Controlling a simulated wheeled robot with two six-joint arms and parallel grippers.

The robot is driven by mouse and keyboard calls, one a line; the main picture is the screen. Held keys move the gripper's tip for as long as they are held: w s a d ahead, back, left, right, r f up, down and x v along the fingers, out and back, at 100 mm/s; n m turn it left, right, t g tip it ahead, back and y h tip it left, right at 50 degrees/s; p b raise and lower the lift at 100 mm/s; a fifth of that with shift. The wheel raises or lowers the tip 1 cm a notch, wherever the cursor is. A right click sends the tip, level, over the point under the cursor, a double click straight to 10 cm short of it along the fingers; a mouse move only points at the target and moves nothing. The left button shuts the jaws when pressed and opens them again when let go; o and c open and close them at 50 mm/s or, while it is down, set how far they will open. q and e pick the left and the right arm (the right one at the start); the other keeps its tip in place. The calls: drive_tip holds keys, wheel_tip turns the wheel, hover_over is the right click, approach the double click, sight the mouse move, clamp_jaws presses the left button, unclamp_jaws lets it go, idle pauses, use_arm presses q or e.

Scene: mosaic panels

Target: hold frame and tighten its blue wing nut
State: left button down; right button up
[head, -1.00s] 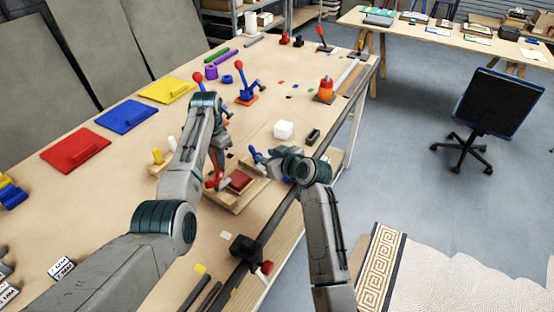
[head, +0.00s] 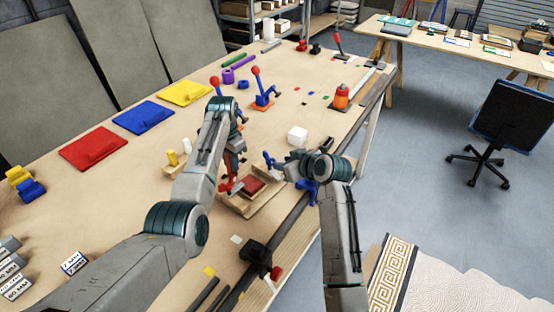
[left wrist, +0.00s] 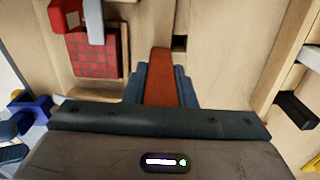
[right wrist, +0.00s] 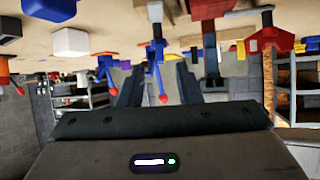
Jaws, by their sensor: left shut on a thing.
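A wooden frame (head: 248,207) with a red tiled panel (head: 254,187) lies near the table's front edge. The panel also shows in the left wrist view (left wrist: 97,55). My left gripper (left wrist: 160,85) is shut on an orange-brown bar (left wrist: 161,62), beside the panel. My right gripper (head: 269,159) is above the table at the frame's far right; in its wrist view its fingers (right wrist: 157,88) stand apart with nothing clearly held. A blue piece (head: 309,189) is partly hidden below my right wrist, and another (left wrist: 38,103) lies at left in the left wrist view; I cannot tell if either is the wing nut.
A white cube (head: 298,136) and a blue toggle clamp with a red ball (head: 262,91) stand behind my right gripper. Red (head: 93,148), blue (head: 143,117) and yellow (head: 184,92) panels lie at the back. A black clamp (head: 256,252) sits at the front edge.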

sight(271, 156)
drive_tip(key=w+a+g, duration=0.1)
drive_tip(key=w, duration=0.1)
drive_tip(key=w+a+g+h, duration=0.1)
drive_tip(key=w+g, duration=0.1)
drive_tip(key=w+a+r+g+h, duration=0.1)
drive_tip(key=shift+w+a+n, duration=0.25)
drive_tip(key=shift+w+n, duration=0.05)
drive_tip(key=shift+w, duration=0.1)
wheel_tip(271, 156, up, 7)
drive_tip(key=g+h, duration=0.4)
drive_tip(key=g, duration=0.1)
drive_tip(key=shift+m+g+h, duration=0.3)
drive_tip(key=shift+m+h, duration=0.1)
drive_tip(key=f, duration=1)
drive_tip(key=shift+a+f, duration=0.2)
drive_tip(key=shift+f, duration=0.15)
clamp_jaws()
